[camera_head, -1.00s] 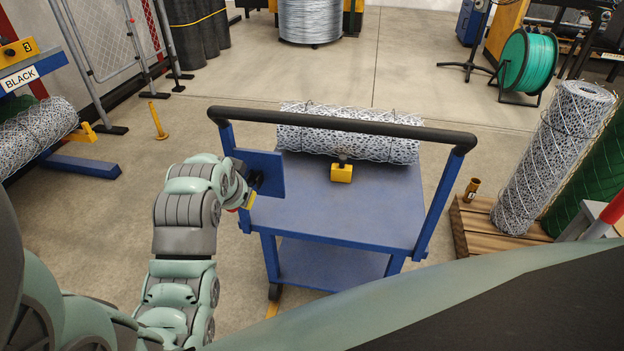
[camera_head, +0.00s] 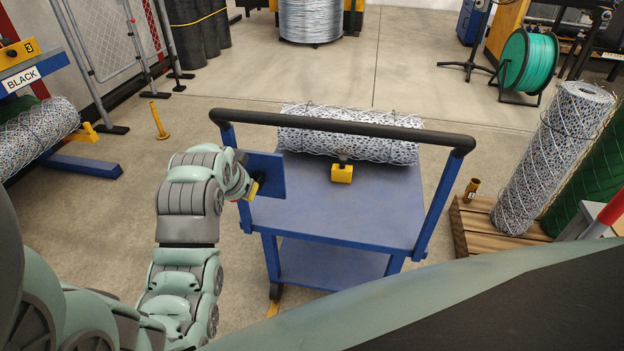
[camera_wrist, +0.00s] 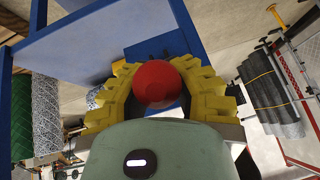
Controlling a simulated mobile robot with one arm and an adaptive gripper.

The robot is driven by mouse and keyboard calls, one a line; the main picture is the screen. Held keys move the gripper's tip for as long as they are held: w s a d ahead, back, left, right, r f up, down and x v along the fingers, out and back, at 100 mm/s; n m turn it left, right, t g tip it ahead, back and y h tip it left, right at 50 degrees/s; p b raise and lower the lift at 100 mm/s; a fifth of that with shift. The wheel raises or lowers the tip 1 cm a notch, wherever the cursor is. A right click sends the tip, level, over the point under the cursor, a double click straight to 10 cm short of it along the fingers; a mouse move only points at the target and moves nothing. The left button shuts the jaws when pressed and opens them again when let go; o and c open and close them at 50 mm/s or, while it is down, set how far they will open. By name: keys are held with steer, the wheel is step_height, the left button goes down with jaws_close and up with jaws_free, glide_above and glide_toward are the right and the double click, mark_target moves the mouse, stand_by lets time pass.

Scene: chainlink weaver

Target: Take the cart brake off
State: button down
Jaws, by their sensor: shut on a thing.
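The blue cart (camera_head: 335,218) stands in front of me with a black handle bar (camera_head: 350,125). A blue plate (camera_head: 268,172) sits at the cart's left side, by the handle post. My gripper (camera_head: 252,189) is at this plate, its fingertips partly hidden by my wrist in the head view. In the wrist view, the yellow ridged fingers are shut on a round red knob (camera_wrist: 157,84), one on each side. The knob's stem and what it is fixed to are hidden.
A wire mesh roll (camera_head: 345,136) and a small yellow block (camera_head: 341,173) are on the cart. A pallet (camera_head: 470,228) with upright mesh rolls (camera_head: 553,160) stands to the right. A rack with a mesh roll (camera_head: 40,130) and a yellow post (camera_head: 159,122) are at left. Floor beyond is open.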

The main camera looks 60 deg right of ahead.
steer(key=shift+w+d+r, duration=0.1)
steer(key=shift+d+r, duration=0.05)
steer(key=shift+r, duration=0.15)
steer(key=c, duration=0.7)
jaws_free()
steer(key=shift+f, duration=0.2)
steer(key=shift+r, duration=0.1)
steer(key=v, duration=0.7)
steer(key=shift+a, duration=0.3)
steer(key=shift+r, duration=0.15)
